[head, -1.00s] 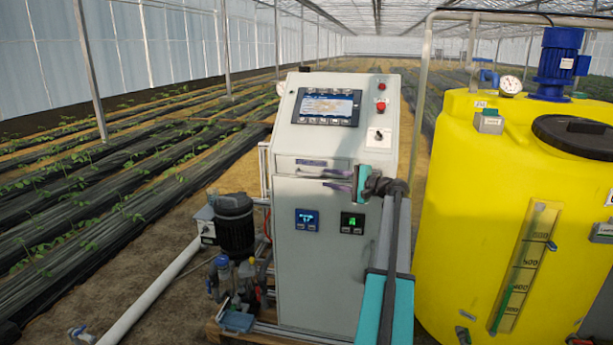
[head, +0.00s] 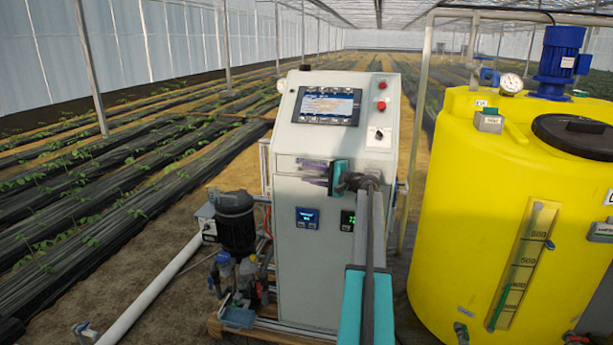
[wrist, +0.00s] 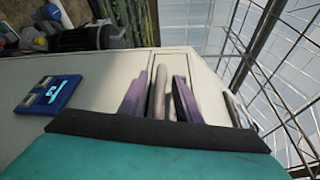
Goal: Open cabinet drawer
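The grey cabinet (head: 310,265) stands in the middle of the head view. Its narrow drawer (head: 287,164) is below the sloped screen panel and looks flush with the cabinet front. My gripper (head: 314,171) is at the drawer's right part, turned so that one purple finger is above the other. In the wrist view my gripper (wrist: 160,80) has its fingers apart, with the grey bar handle (wrist: 158,95) between them. Gaps show beside the handle, so the gripper looks open around it. My wrist hides part of the drawer front in the head view.
A yellow tank (head: 490,215) stands close on the right, with a pipe frame (head: 418,125) between it and the cabinet. A pump (head: 234,222) and white pipe (head: 150,291) lie at lower left. A blue display (head: 307,218) sits below the drawer.

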